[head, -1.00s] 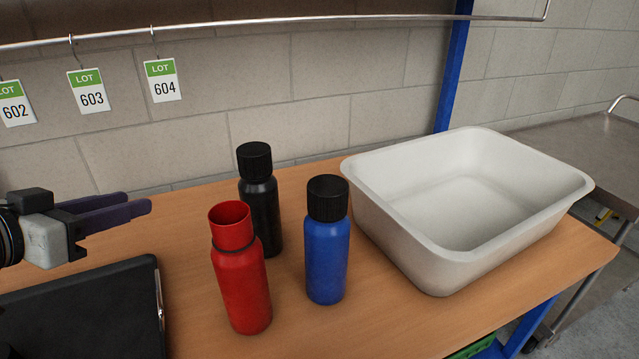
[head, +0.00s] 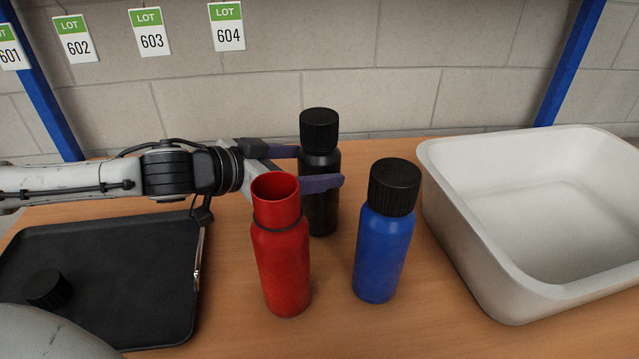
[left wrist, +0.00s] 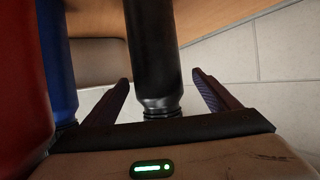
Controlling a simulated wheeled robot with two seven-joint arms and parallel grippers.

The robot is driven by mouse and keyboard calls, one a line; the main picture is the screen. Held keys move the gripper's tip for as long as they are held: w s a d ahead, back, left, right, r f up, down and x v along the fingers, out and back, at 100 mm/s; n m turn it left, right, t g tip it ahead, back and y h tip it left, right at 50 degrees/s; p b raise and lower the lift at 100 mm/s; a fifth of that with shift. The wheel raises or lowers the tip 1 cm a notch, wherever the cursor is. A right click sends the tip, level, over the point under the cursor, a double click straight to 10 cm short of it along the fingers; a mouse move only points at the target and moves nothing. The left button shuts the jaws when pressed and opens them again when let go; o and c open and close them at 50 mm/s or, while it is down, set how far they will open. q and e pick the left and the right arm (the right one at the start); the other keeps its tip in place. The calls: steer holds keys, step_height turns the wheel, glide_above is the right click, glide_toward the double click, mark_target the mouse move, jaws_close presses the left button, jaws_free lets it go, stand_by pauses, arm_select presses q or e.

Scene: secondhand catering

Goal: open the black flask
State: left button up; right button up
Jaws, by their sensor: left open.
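The black flask (head: 321,215) stands upright on the table behind the red flask, its black ribbed cap (head: 319,130) on. My left gripper (head: 321,168) comes in from the left at the flask's upper body, below the cap. Its jaws are open, one finger in front of the flask and the other passing behind it. In the left wrist view, the flask (left wrist: 153,55) shows upside down between the two spread fingers (left wrist: 160,95), with gaps on both sides. Its cap is hidden there. My right gripper is out of view.
The open red flask (head: 282,265) stands close in front of my left gripper. The capped blue flask (head: 383,250) stands to the right. A black tray (head: 110,250) holds a loose black cap (head: 48,290). A white tub (head: 470,235) stands at the right.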

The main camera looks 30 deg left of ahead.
arm_select(q)
steer(key=shift+w+d+f, duration=0.15)
steer(key=shift+w+d, duration=0.15)
steer(key=shift+w, duration=0.15)
steer(key=p+x, duration=0.1)
steer(key=x, duration=0.4)
steer(key=shift+f, duration=0.1)
steer(key=shift+w, duration=0.1)
steer(key=c, duration=1.6)
steer(key=shift+o, duration=0.2)
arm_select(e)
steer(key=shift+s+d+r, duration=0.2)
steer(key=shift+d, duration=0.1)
